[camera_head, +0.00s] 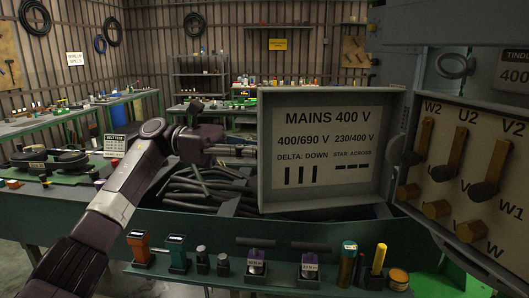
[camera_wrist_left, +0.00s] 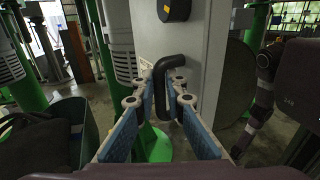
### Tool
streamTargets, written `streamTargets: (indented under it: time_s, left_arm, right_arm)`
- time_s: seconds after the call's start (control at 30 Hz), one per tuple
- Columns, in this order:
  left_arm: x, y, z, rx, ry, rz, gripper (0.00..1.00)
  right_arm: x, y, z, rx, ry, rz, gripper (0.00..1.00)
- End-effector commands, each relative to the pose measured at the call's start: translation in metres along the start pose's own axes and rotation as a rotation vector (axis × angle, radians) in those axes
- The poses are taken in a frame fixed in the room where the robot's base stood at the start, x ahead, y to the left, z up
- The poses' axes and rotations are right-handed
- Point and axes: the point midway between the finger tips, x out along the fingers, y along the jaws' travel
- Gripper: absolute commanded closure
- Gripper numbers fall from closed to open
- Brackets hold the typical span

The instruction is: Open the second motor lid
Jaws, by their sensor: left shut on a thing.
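The motor lid (camera_head: 333,195) is a grey panel standing swung out to the left of its terminal box (camera_head: 470,170). Its inner face carries a white "MAINS 400 V" label and faces the head camera. My left gripper (camera_head: 246,153) reaches the lid's left edge from behind, and its tips are partly hidden there. In the left wrist view, the fingers (camera_wrist_left: 162,92) are closed around a black bent handle (camera_wrist_left: 174,62) on the lid's grey outer side. The open box shows several brass terminals and bars. My right gripper does not clearly show.
A green bench edge (camera_head: 190,232) runs below the lid, with black cables (camera_head: 205,187) behind it. Small parts, including a yellow-topped one (camera_head: 379,260), stand on the front ledge. A black knob (camera_wrist_left: 175,9) sits above the handle.

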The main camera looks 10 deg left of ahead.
Motion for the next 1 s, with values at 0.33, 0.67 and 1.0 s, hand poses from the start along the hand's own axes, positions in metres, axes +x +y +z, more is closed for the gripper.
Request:
streamTargets:
  time_s: [0.33,0.67,1.0]
  left_arm:
    - [0.002,-0.001,0.007,0.006,-0.011,-0.002,0.82]
    - [0.001,-0.001,0.007,0.007,-0.011,-0.003,0.71]
    - [-0.022,0.0,0.007,0.005,-0.011,0.002,0.71]
  right_arm:
    - [-0.001,0.002,0.003,0.0,-0.004,0.002,0.54]
    - [-0.001,0.001,0.004,0.0,-0.005,0.002,0.54]
    - [-0.001,0.001,0.004,-0.001,-0.005,0.001,0.54]
